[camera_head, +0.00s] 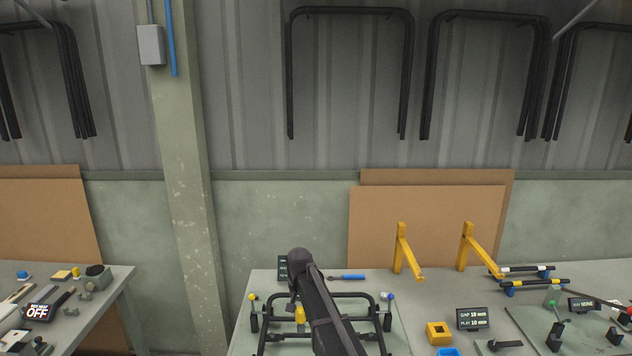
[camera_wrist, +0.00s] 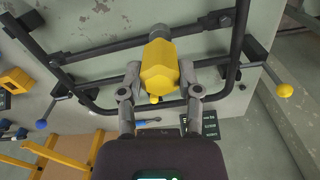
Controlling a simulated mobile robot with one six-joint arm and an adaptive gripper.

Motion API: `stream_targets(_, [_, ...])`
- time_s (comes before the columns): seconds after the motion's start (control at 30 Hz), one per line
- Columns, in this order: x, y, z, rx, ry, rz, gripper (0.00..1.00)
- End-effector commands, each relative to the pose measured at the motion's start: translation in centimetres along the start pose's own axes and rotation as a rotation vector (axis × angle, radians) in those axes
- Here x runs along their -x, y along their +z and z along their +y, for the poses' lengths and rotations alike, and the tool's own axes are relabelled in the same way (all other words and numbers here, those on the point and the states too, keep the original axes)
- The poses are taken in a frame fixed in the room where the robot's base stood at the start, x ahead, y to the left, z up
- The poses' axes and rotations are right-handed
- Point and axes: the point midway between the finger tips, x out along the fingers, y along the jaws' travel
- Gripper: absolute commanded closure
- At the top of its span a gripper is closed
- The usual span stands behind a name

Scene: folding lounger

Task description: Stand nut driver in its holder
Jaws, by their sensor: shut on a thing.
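The nut driver, seen as a thick yellow six-sided handle (camera_wrist: 158,66), is between my gripper's two fingers (camera_wrist: 160,78) in the wrist view. My gripper is shut on it, above a black tube frame (camera_wrist: 85,56) on the bench. The handle's yellow end also shows beside my arm in the head view (camera_head: 300,315). The driver's shaft is mostly hidden behind the handle. A yellow block with a dark square opening (camera_head: 438,333) stands on the bench to the right; it also shows at the left of the wrist view (camera_wrist: 15,82). I cannot tell whether it is the holder.
A blue-handled tool (camera_head: 348,277) lies behind the frame. Two yellow brackets (camera_head: 400,252) stand at the back of the bench. Ball-ended levers (camera_head: 253,298) stick up at the frame's sides. A small dark display (camera_head: 472,319) and black clamps (camera_head: 505,344) are at the right.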

Motion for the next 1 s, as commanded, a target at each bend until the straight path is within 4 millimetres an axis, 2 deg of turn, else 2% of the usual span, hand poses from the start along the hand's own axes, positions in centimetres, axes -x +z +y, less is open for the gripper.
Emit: stream_targets(1.0, [-1.6,-0.7,1.4,-0.019,0.000,0.000,1.00])
